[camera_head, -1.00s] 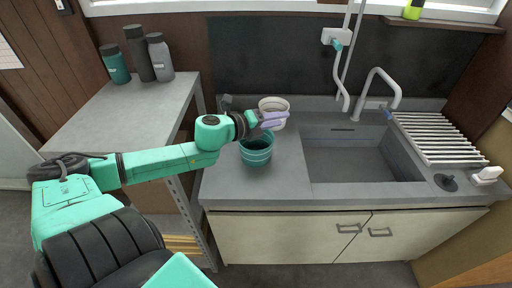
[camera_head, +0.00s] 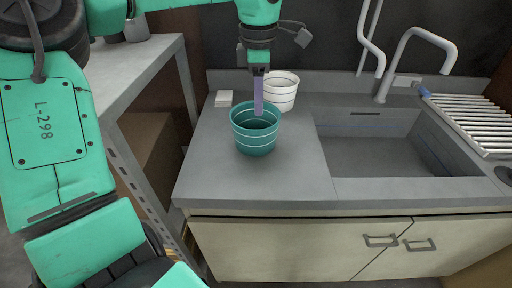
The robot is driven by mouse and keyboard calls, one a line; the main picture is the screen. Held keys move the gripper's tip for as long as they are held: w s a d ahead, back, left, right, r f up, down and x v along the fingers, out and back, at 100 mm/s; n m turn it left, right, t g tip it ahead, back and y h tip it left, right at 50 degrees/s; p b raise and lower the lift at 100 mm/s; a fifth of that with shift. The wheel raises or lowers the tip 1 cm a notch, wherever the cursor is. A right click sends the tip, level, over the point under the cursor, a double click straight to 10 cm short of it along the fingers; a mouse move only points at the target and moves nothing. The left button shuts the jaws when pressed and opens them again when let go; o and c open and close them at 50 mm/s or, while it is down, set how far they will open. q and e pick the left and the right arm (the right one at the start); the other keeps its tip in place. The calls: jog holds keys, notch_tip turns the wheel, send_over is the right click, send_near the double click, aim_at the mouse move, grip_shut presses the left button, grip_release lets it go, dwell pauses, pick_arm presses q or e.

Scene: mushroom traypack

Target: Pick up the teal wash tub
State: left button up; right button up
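The teal wash tub (camera_head: 256,144), with pale bands around it, stands upright on the grey counter left of the sink. My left gripper (camera_head: 258,112) points straight down over it. Its purple fingers overlap the tub's opening in the picture, with the tips near the mouth. The fingers are seen edge-on, one behind the other, so their gap is hidden. I cannot tell whether they touch the tub's wall. My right gripper is not in view.
A white tub (camera_head: 286,92) stands close behind the teal one. A small white block (camera_head: 224,98) lies at the back left. The sink (camera_head: 372,150), its tap (camera_head: 420,38) and a drying rack (camera_head: 470,118) are to the right. The counter (camera_head: 215,175) is bare at the front left.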

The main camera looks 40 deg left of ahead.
pick_arm(q)
jog(key=shift+f, duration=0.65)
jog(key=p, duration=0.2)
send_near(258, 155)
notch_tip(258, 155, down, 5)
jog(key=shift+w+a+f, duration=0.1)
jog(key=shift+f, duration=0.15)
jog(key=shift+w+f, duration=0.1)
jog(key=shift+f, duration=0.4)
grip_shut()
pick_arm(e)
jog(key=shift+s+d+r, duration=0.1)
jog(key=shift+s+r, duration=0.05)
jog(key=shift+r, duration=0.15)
